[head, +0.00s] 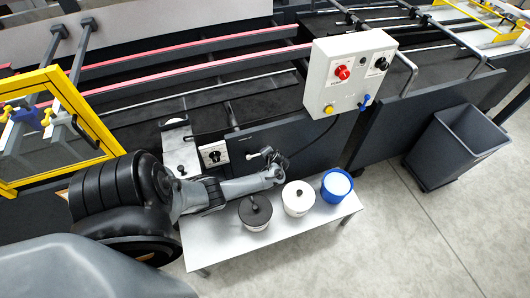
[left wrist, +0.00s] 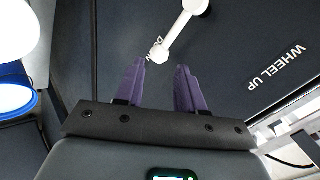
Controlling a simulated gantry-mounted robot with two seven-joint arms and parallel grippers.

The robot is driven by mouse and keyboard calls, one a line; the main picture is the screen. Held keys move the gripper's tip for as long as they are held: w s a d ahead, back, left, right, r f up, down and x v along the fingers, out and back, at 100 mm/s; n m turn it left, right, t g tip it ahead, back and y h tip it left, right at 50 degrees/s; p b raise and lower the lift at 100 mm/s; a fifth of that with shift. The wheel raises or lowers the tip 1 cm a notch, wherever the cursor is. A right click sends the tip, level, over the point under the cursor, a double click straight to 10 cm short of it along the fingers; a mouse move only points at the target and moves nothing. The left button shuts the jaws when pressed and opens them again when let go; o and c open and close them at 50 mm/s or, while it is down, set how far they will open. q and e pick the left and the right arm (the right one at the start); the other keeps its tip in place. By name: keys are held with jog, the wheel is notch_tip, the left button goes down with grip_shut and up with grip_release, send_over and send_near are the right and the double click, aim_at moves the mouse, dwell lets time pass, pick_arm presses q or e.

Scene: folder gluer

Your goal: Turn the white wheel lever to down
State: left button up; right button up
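The white wheel lever (left wrist: 178,32) shows at the top of the left wrist view, on a dark panel. Its rounded end lies over a small, partly hidden white label. A "WHEEL UP" label (left wrist: 277,65) is on the panel to its right. In the head view the lever (head: 254,156) shows small, just left of my left gripper (head: 277,158). In the left wrist view my left gripper (left wrist: 160,66) has two purple fingers, apart with nothing between them. The lever's end lies just beyond the fingertips, in line with the gap. My right gripper is not in view.
Below my left arm, a white bench (head: 325,215) holds a dark-lidded pot (head: 256,214), a white tub (head: 298,199) and a blue tub (head: 336,186). A control box (head: 349,72) with buttons stands to the right. A grey bin (head: 455,147) is at far right.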

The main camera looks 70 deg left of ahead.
pick_arm(q)
jog(key=p+v, duration=0.2)
jog(key=v, duration=0.4)
jog(key=shift+d+r, duration=0.2)
jog(key=shift+d, duration=0.05)
jog(key=shift+s, duration=0.1)
